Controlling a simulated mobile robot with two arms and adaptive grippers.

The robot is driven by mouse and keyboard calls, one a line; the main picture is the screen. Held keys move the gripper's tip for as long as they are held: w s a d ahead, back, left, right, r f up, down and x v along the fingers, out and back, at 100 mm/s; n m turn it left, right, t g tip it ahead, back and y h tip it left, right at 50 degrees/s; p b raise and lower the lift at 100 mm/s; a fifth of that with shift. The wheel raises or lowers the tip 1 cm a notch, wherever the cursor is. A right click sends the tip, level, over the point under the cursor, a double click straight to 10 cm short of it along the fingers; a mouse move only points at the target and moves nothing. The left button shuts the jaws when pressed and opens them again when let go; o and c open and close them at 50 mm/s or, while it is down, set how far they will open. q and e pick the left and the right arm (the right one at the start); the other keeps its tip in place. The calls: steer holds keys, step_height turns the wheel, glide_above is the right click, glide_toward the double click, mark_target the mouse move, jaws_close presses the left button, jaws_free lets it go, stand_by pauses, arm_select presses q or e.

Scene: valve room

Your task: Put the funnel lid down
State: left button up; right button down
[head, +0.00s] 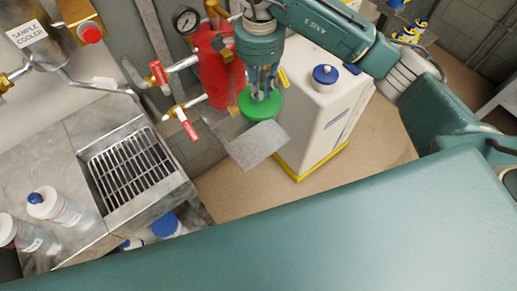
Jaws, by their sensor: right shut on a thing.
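My right gripper (264,84) points down from the upper middle of the head view. It is shut on a round green lid (262,106), which I take to be the funnel lid. The lid is roughly level below the fingers, over or just behind a small grey metal plate (258,146). I cannot tell whether lid and plate touch. No funnel is clearly visible; the gripper and lid hide what lies behind them. My left gripper is not in view.
A red cylinder (213,58) stands close left of the gripper. Red-handled valves (189,124) project nearby. A white container (318,110) with a blue cap stands to the right. A sink with a grate (132,170) and bottles (52,205) are at left. Some floor (235,190) is clear.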

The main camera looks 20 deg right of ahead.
steer(key=shift+f+m, duration=0.4)
steer(key=shift+f, duration=0.3)
step_height(320, 180, down, 20)
steer(key=shift+a+r+p, duration=0.15)
steer(key=shift+r+p, duration=0.1)
steer(key=shift+p, duration=0.8)
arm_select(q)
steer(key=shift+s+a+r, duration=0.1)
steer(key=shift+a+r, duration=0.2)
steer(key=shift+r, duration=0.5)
arm_select(e)
steer(key=shift+f, duration=0.2)
steer(key=c, duration=1.7)
jaws_free()
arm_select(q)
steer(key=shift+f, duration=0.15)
arm_select(e)
steer(key=shift+o, duration=0.2)
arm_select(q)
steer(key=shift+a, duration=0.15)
arm_select(e)
steer(key=shift+r, duration=0.2)
